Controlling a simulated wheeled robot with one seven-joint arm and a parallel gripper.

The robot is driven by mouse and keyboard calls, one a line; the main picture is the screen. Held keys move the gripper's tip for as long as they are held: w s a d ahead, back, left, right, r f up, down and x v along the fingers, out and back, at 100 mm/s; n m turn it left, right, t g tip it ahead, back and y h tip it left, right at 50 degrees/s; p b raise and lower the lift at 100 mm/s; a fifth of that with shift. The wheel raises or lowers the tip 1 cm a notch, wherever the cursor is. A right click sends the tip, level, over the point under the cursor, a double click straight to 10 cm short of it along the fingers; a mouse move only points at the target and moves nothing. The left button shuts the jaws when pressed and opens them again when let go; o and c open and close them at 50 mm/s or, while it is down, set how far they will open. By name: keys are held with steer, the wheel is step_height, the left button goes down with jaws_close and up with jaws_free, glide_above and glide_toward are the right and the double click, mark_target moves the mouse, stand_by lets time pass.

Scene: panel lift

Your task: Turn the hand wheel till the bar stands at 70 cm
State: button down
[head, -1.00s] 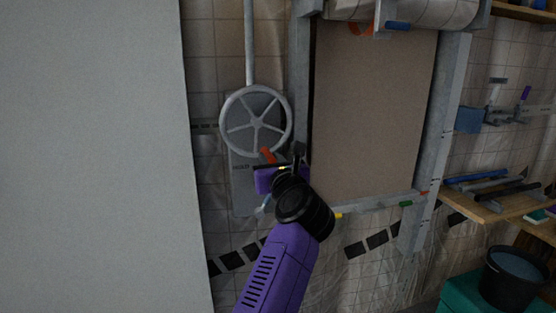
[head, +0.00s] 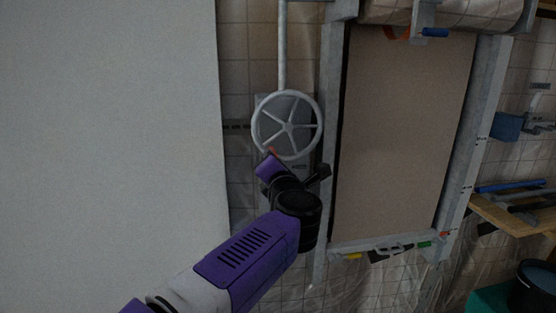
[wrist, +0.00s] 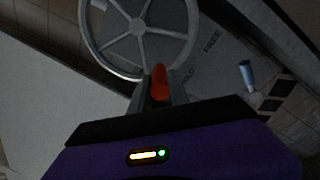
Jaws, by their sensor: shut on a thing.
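The grey spoked hand wheel (head: 287,125) is on a grey wall plate in the head view, left of the panel frame. It fills the top of the wrist view (wrist: 138,27). My gripper (wrist: 160,92) is shut on an orange-red handle (wrist: 160,78) at the wheel's lower rim. In the head view my purple hand hides most of the handle. The plate reads HOLD and FREE, with a blue-grey lever (wrist: 247,77) beside the words. The bar (head: 390,246), with coloured marks, is along the bottom of the brown panel (head: 405,135). I cannot read its height.
A large pale surface (head: 105,130) fills the left side. The frame's right upright (head: 472,150) has dark marks. A wooden shelf with tools (head: 510,215) and a dark bucket (head: 535,285) are at the right. A pipe (head: 283,45) runs above the wheel.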

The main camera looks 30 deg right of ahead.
steer(key=shift+w+a+r+m, duration=0.2)
steer(key=shift+a+r+m, duration=0.25)
steer(key=shift+m, duration=0.15)
steer(key=c, duration=1.3)
jaws_free()
steer(key=shift+o, duration=0.2)
